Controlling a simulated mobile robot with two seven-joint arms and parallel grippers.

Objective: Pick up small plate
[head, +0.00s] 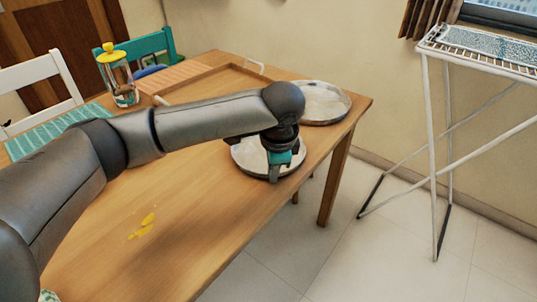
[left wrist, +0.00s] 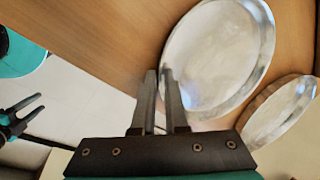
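Two round silvery plates lie on the wooden table. The nearer plate (head: 246,157) is close to the table's right edge, partly hidden by my left gripper (head: 285,168). The farther plate (head: 322,102) lies beyond it near the corner. I cannot tell surely which is the small one. In the left wrist view the nearer plate (left wrist: 220,55) is at top centre and the farther one (left wrist: 285,112) at right. There my left gripper (left wrist: 158,72) points at the nearer plate's rim. My right gripper (left wrist: 32,112) is open and empty.
The wooden table (head: 190,215) bears a yellow-lidded jar (head: 117,75), a wooden tray (head: 215,90), a teal placemat (head: 55,130) and small yellow pieces (head: 145,225). A drying rack (head: 435,130) stands at right. Chairs stand behind the table at left.

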